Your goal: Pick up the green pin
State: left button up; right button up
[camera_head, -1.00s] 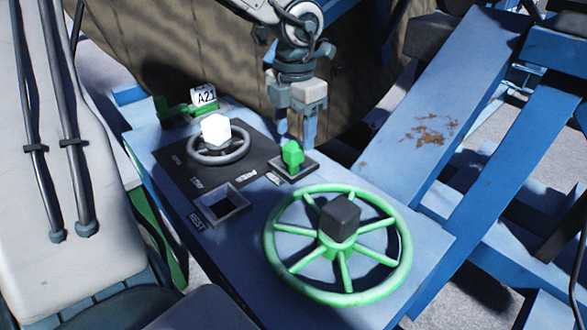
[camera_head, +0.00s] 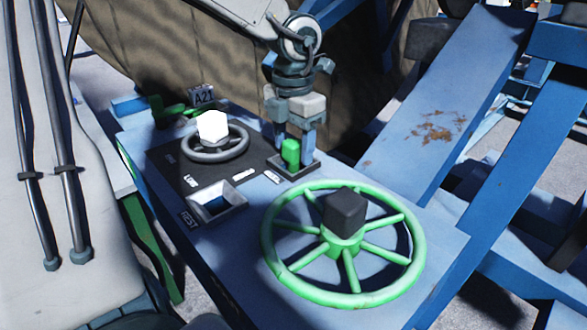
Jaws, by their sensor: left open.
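The green pin (camera_head: 290,153) stands upright in a small dark square socket (camera_head: 291,171) on the blue panel. My left gripper (camera_head: 294,152) points down over it, with its blue fingertips low on either side of the pin. The fingers are open; whether either touches the pin cannot be told. The pin's lower part sits down in the socket area and its top shows between the fingers. My right gripper is not in view.
A green spoked wheel with a black block (camera_head: 345,208) stands close in front. A grey ring with a white block (camera_head: 212,126) is to the left. An empty square socket marked REST (camera_head: 217,201) is at front left. An A21 tag (camera_head: 202,95) stands behind.

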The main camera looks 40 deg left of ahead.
pick_arm(q)
grip_shut()
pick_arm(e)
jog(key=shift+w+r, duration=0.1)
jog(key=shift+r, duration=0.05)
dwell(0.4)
pick_arm(q)
jog(key=shift+r, duration=0.1)
